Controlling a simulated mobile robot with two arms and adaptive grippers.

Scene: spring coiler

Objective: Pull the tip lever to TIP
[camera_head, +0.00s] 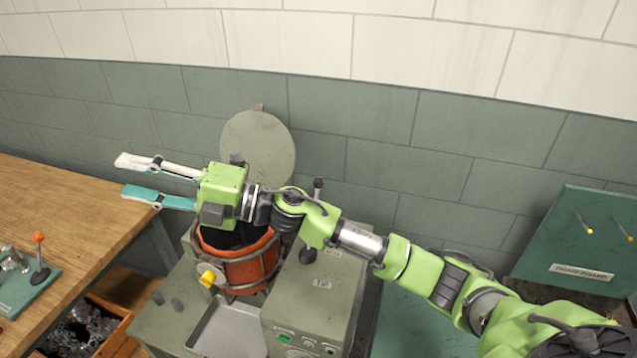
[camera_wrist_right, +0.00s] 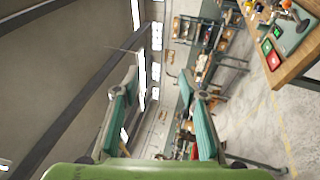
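A lever with a black knob (camera_head: 318,184) stands upright behind my right forearm, at the green-grey machine (camera_head: 335,290). Its lower part is hidden by my arm. A dark round knob (camera_head: 308,255) shows on the machine's top near two small labels whose text is too small to read. I cannot tell which of these is the tip lever. My right gripper (camera_head: 124,176) is open and empty, left of the machine and well away from both knobs. Its two spread fingers also show in the right wrist view (camera_wrist_right: 160,95), with nothing between them. My left gripper is not in view.
An orange drum (camera_head: 240,270) with a yellow knob sits below my right wrist, with a round lid (camera_head: 258,145) raised behind. A metal tray (camera_head: 228,328) is in front. A wooden bench (camera_head: 60,205) is at left, a green panel (camera_head: 570,240) at right.

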